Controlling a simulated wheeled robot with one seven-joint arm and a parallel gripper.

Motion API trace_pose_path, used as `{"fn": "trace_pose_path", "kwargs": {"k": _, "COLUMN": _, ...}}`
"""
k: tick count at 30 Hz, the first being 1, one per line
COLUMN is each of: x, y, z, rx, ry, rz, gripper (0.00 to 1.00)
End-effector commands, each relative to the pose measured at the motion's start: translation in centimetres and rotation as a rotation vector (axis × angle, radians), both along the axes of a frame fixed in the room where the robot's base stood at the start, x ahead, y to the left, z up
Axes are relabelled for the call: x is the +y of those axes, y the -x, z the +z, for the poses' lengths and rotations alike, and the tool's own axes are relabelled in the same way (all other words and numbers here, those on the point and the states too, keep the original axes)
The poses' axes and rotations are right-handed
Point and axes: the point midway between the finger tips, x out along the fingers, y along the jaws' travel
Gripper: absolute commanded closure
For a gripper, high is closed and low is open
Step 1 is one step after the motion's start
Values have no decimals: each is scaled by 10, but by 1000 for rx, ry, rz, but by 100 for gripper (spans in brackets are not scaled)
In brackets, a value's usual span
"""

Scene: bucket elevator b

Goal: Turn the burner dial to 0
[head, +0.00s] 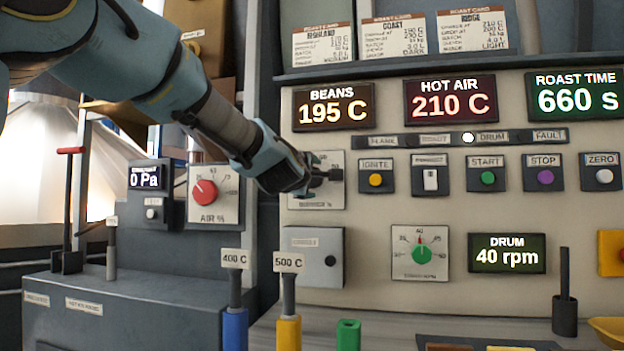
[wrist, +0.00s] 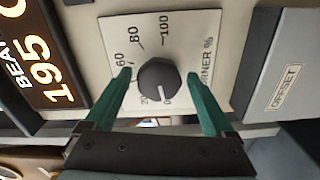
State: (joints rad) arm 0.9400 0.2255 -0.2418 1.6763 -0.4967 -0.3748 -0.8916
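The burner dial (wrist: 160,82) is a dark round knob on a white scale plate (wrist: 178,28) in the wrist view. The numbers 60, 80 and 100 read clearly; 20 and a small mark show close to the knob's lower edge.
The ignite button (head: 376,180) is just right of the burner plate. The air dial (head: 205,192) is to its left, the console box (head: 314,256) below, and the beans display (head: 333,107) above. Tagged blue (head: 235,328) and yellow (head: 288,332) handles stand in front.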

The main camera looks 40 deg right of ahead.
Motion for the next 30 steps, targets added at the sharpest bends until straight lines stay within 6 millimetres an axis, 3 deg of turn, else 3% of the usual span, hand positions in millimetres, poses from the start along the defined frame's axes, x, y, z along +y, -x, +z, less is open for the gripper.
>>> {"fn": "trace_pose_path", "kwargs": {"k": 11, "x": 4, "y": 2, "z": 0, "rx": -2, "ry": 0, "rz": 0, "gripper": 5}}
{"fn": "trace_pose_path", "kwargs": {"k": 24, "x": 67, "y": 43, "z": -1, "rx": -3, "ry": 1, "rz": 1, "gripper": 5}}
{"fn": "trace_pose_path", "kwargs": {"k": 30, "x": 86, "y": 55, "z": 0, "rx": -3, "ry": 1, "rz": 1, "gripper": 5}}
